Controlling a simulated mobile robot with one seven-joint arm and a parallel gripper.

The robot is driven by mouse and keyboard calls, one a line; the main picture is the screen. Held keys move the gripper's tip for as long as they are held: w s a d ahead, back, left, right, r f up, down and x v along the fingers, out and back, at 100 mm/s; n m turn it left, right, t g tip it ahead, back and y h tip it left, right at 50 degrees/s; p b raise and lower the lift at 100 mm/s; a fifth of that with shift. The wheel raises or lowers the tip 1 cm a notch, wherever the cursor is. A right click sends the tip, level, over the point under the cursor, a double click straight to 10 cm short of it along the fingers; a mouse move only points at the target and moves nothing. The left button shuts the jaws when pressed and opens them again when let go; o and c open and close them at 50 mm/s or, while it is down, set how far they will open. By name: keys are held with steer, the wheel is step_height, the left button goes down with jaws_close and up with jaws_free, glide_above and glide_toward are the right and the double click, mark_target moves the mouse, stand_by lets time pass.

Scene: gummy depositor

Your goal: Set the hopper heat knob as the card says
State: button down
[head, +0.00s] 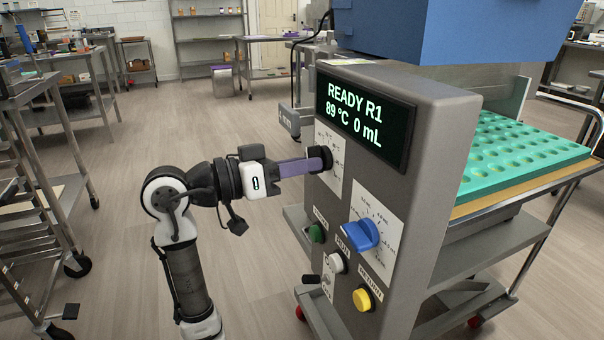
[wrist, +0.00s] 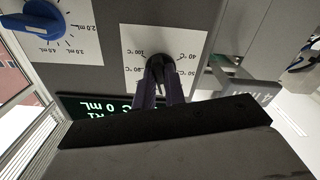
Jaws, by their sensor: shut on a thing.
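The black hopper heat knob (head: 327,156) sits on a white dial plate (head: 331,178) high on the left of the grey panel. My gripper (head: 309,165) has its purple fingers shut on this knob, reaching in from the left. In the wrist view the knob (wrist: 158,68) is between the two fingers, against a dial plate (wrist: 178,36) with upside-down °C marks. Its exact setting is hard to read. The display (head: 362,119) reads READY R1, 89 °C, 0 mL. I cannot make out a card with the heat setting.
A blue mL knob (head: 361,234) is lower right on the panel. Below are green (head: 316,233), white (head: 336,263) and yellow (head: 363,299) buttons and a small black lever. A teal mould tray (head: 520,155) lies behind the panel.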

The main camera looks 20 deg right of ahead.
steer(key=m+b, duration=0.6)
steer(key=m, duration=0.5)
steer(key=shift+w, duration=0.2)
steer(key=shift+m, duration=0.3)
steer(key=c, duration=1.5)
jaws_free()
steer(key=shift+o, duration=0.2)
steer(key=shift+a, duration=0.15)
steer(key=a+p, duration=0.1)
steer(key=a, duration=1.2)
steer(key=shift+s+a, duration=0.25)
steer(key=shift+a, duration=0.05)
